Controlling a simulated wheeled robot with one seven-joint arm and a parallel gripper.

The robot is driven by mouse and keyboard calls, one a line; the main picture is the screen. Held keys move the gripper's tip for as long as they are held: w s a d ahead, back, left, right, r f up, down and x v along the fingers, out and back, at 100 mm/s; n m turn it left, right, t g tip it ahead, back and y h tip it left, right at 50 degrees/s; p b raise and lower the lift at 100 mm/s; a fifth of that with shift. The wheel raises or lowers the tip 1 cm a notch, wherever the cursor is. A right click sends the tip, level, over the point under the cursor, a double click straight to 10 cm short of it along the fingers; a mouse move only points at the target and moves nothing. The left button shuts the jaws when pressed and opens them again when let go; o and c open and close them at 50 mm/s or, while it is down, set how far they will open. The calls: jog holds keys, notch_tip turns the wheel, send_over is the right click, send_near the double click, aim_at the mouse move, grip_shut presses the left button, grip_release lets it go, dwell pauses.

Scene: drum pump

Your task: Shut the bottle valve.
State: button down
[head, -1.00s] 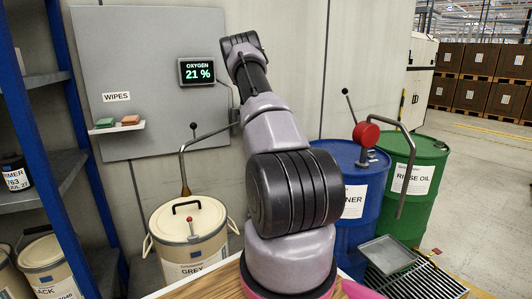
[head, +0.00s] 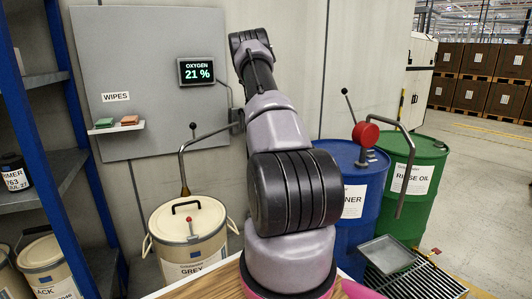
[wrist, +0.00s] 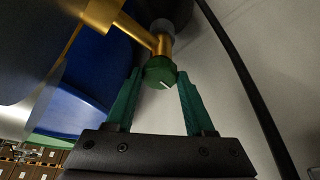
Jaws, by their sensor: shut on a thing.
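In the wrist view, a green knob (wrist: 160,74) with a white line on its face sits at the end of a brass fitting (wrist: 135,32). It looks like the bottle valve's handwheel. My gripper (wrist: 159,85) has its teal fingers on either side of the knob and is shut on it. The white line runs at a slant. The bottle itself is not clearly seen. In the head view, my gripper and the valve are hidden behind my arm.
A blue drum (head: 355,205) with a red-capped pump and a green drum (head: 425,180) stand to the right of my arm. A cream bin (head: 188,235) stands left. An oxygen display (head: 197,71) reads 21 %. A black hose (wrist: 235,75) passes right of my gripper.

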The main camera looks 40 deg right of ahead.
jog(key=shift+n+t, duration=0.4)
jog(key=shift+n, duration=0.6)
jog(key=shift+c, duration=1.4)
grip_release()
jog(key=v, duration=1)
jog(key=shift+r, duration=0.45)
